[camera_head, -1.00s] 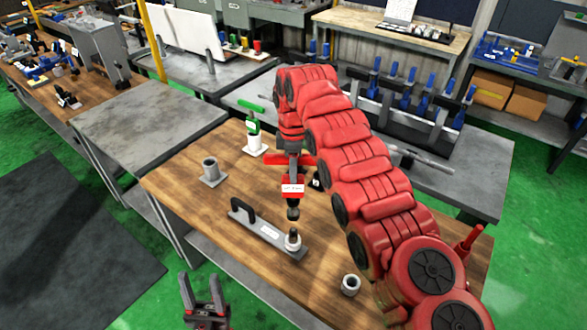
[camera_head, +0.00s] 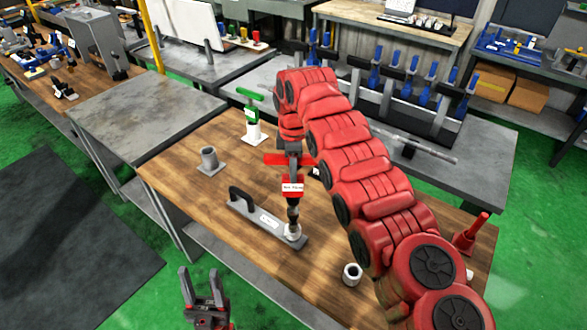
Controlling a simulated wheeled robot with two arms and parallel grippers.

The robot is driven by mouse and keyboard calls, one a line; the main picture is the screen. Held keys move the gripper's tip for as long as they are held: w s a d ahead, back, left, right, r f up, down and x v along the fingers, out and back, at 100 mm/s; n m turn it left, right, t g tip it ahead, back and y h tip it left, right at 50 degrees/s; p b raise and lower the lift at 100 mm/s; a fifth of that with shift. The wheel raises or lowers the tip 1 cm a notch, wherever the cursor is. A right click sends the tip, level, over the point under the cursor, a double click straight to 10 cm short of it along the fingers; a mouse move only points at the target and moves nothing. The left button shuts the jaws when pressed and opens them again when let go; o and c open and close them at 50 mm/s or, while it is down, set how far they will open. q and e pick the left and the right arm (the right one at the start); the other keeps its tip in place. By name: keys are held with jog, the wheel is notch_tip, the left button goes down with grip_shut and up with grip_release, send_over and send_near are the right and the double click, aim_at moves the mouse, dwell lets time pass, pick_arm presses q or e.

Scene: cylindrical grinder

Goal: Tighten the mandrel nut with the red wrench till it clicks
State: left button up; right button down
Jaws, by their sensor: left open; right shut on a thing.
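My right gripper (camera_head: 293,160) is shut on the red wrench (camera_head: 292,188), which is upright with a white label on its red body and a dark socket end pointing down. The socket end meets the mandrel nut (camera_head: 293,232) at the right end of a grey plate (camera_head: 246,210) with a black handle. Whether it is fully seated on the nut I cannot tell. My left gripper (camera_head: 201,282) is open and empty, low in front of the table's near edge.
On the wooden table (camera_head: 180,175) stand a grey cup-like holder (camera_head: 209,160), a green-handled tool in a white stand (camera_head: 252,120), a loose metal ring (camera_head: 352,274) and another red tool (camera_head: 470,233) at the right. My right arm covers much of the table's right side.

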jog(key=shift+f+b, duration=0.35)
jog(key=shift+f, duration=0.1)
jog(key=shift+f+b, duration=0.85)
jog(key=shift+f, duration=0.35)
jog(key=shift+f+b, duration=0.3)
jog(key=shift+b, duration=0.05)
dwell(0.8)
